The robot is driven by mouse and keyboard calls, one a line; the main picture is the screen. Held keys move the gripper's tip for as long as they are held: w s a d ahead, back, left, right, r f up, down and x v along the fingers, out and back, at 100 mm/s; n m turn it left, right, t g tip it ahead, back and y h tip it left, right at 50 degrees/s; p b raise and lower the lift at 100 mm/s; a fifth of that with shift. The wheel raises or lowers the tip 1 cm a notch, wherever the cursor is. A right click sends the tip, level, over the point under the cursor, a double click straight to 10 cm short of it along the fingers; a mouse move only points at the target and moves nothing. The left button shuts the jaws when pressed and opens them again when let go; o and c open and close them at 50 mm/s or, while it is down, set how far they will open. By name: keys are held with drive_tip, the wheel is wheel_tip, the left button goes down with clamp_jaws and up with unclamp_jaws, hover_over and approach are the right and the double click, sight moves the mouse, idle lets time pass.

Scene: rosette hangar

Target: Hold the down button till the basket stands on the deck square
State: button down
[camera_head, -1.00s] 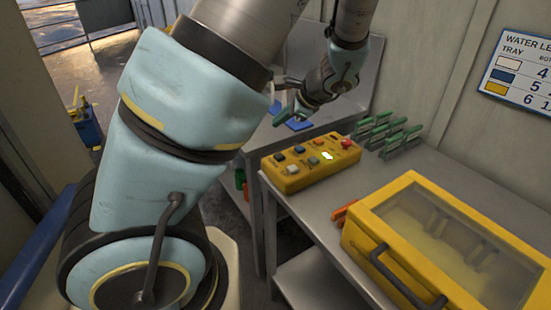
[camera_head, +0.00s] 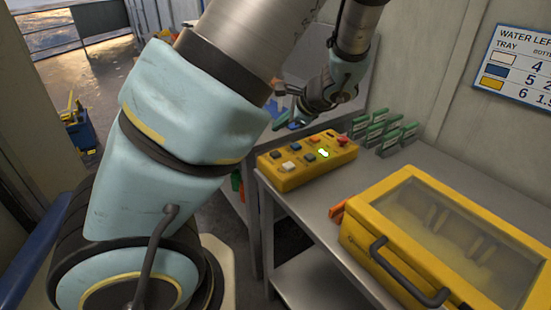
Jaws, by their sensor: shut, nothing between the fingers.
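A yellow control box (camera_head: 290,174) sits on the near left end of the grey bench. The markings are too small to tell which is the down button. My gripper (camera_head: 296,124) is shut and empty, just beyond the box's far edge. Touch on a button cannot be made out. A blue and yellow thing (camera_head: 80,132) stands outside the opening at the left; I cannot tell whether it is the basket. No deck square can be made out.
A yellow case with a clear lid (camera_head: 440,240) fills the right of the bench (camera_head: 405,172). A wall sign (camera_head: 515,65) hangs at the right.

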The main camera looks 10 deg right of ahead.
sight(279, 154)
wheel_tip(279, 154, down, 6)
drive_tip(key=b, duration=0.3)
drive_tip(key=shift+r+b, duration=0.15)
drive_tip(key=shift+b, duration=0.25)
idle(1.5)
drive_tip(key=shift+f+b, duration=0.3)
drive_tip(key=shift+f, duration=0.1)
